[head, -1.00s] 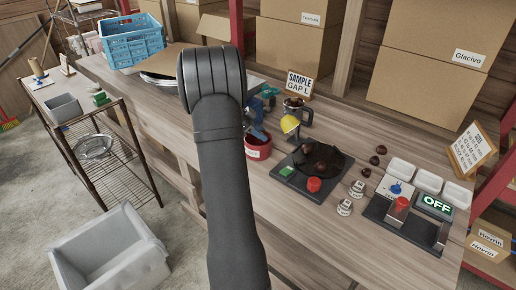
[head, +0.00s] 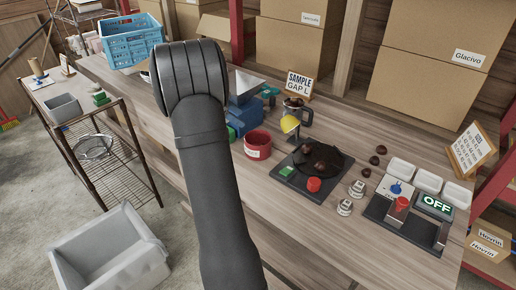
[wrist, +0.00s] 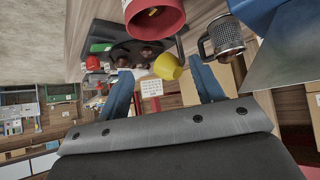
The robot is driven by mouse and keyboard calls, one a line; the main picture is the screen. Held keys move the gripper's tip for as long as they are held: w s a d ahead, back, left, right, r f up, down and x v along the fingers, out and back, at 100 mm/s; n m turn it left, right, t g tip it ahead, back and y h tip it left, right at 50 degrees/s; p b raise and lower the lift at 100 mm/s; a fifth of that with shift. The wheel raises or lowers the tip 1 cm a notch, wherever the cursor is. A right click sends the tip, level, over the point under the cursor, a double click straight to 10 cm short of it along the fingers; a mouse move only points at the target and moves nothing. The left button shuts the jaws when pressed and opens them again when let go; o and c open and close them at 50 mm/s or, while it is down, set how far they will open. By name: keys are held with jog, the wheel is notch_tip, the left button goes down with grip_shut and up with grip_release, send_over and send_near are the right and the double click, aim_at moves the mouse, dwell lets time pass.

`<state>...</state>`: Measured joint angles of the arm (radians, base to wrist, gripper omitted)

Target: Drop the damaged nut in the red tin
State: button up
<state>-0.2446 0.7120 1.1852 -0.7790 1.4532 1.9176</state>
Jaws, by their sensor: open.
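The red tin (head: 258,145) stands upright on the bench, left of a black round plate (head: 343,163); I cannot see what lies inside it. The tin also shows at the top of the wrist view (wrist: 158,22). Brown nuts (head: 319,166) lie on the plate; which one is damaged I cannot tell. Other nuts (head: 381,149) lie on the bench right of the plate. My gripper (wrist: 160,66) is open, its blue fingers apart, with no nut visible between them. In the head view my arm hides it.
A yellow lamp (head: 290,124) leans over the plate's edge. A blue machine with a grey hopper (head: 246,84) and a metal mug (head: 296,108) stand behind the tin. White trays (head: 428,181) and an OFF display (head: 437,204) are at right.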

jog(key=v, duration=0.6)
jog(key=shift+a+r, duration=0.1)
send_near(270, 137)
jog(key=x, duration=0.5)
jog(key=shift+s+a, duration=0.15)
jog(key=shift+s, duration=0.1)
jog(key=shift+w+r, duration=0.1)
jog(key=shift+r, duration=0.95)
